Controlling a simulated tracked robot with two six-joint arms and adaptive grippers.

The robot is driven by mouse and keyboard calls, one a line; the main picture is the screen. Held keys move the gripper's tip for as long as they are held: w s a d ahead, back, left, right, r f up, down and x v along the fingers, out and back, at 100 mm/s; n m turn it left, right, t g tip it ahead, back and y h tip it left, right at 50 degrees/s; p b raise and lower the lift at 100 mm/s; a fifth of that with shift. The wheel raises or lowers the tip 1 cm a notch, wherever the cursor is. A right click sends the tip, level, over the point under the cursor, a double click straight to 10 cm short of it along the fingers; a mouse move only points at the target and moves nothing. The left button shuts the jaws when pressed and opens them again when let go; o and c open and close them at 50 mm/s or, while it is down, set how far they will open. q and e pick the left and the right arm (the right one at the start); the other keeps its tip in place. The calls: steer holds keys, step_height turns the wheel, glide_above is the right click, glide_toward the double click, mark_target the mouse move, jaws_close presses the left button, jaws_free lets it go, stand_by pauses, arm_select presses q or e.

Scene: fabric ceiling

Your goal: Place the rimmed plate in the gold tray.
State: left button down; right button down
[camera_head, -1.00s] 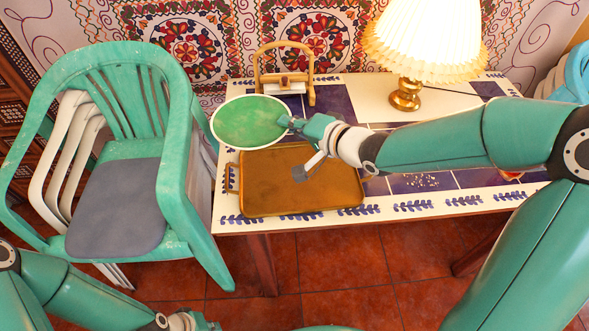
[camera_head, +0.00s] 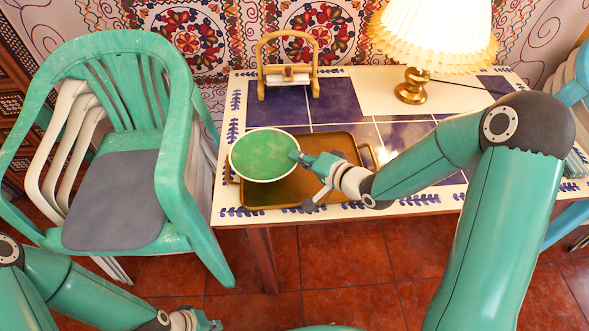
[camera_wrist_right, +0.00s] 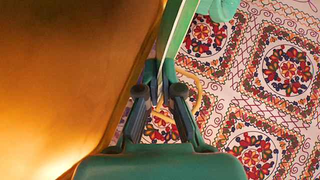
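The green rimmed plate (camera_head: 265,155) has a pale rim and is over the left part of the gold tray (camera_head: 325,190), hiding that part. My right gripper (camera_head: 301,160) is shut on the plate's right edge. In the right wrist view the plate (camera_wrist_right: 176,28) shows nearly edge-on between the fingertips (camera_wrist_right: 159,85), with a gold-brown surface, likely the tray (camera_wrist_right: 65,75), filling the left side. I cannot tell how large the gap between plate and tray is. My left gripper (camera_head: 207,323) is low at the bottom edge, away from the table; its fingers are too small to read.
The tiled table (camera_head: 338,108) also carries a wooden roll holder (camera_head: 287,78) at the back left and a lit lamp (camera_head: 411,86) at the back right. A green chair (camera_head: 180,165) stands close to the table's left side. The tiles behind the tray are clear.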

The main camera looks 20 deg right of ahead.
mark_target(298, 175)
steer(key=shift+f, duration=1.9)
steer(key=shift+f+b, duration=0.25)
steer(key=shift+b, duration=0.15)
steer(key=c, duration=1.6)
jaws_free()
steer(key=shift+r, duration=0.1)
